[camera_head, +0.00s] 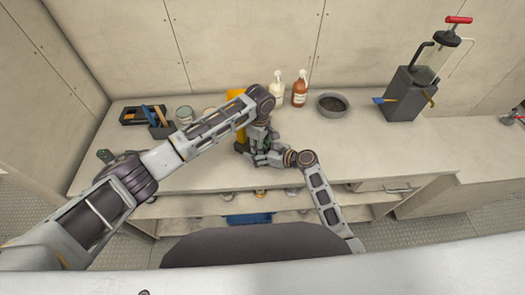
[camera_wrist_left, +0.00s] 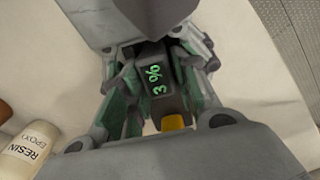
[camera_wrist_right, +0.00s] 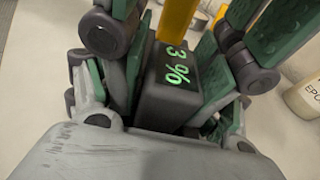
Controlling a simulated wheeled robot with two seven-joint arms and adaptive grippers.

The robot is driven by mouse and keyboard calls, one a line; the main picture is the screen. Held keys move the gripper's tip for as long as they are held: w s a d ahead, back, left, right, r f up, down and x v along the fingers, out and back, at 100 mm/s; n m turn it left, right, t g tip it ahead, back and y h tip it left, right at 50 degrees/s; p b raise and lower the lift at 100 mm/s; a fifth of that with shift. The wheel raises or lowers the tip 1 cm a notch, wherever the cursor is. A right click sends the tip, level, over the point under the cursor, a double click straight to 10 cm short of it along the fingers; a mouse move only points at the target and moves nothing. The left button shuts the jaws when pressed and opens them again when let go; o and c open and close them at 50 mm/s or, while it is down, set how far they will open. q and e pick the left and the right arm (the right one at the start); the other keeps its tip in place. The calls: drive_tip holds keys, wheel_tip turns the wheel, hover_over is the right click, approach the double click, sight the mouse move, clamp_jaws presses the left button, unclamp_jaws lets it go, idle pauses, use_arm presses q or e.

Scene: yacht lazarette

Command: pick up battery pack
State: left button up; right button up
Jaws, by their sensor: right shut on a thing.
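The battery pack is a dark box with a green "3 %" display. It shows in the left wrist view (camera_wrist_left: 156,92) and right wrist view (camera_wrist_right: 172,88). My right gripper (camera_wrist_right: 165,75) is shut on it, with green-padded fingers on both sides. My left gripper (camera_wrist_left: 160,105) faces it from the other side; its fingers are spread around the pack and look open. A yellow piece (camera_wrist_right: 176,18) shows beside the pack; I cannot tell whether it is joined to it. In the head view both grippers meet over the bench and hide most of the pack.
On the bench (camera_head: 400,150) stand a white bottle (camera_head: 277,92), a brown bottle (camera_head: 300,90), a grey bowl (camera_head: 332,104), a pump on a grey block (camera_head: 405,95), a can (camera_head: 184,115) and a tool tray (camera_head: 142,115). A resin epoxy container (camera_wrist_left: 28,150) is nearby. The bench's right part is clear.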

use_arm(q)
drive_tip(key=shift+c, duration=0.2)
clamp_jaws()
drive_tip(key=shift+r, duration=0.1)
wheel_tip(320, 180, up, 18)
idle(0.9)
use_arm(e)
drive_tip(key=o, duration=1.2)
drive_tip(key=shift+o, duration=0.2)
drive_tip(key=shift+d, duration=0.1)
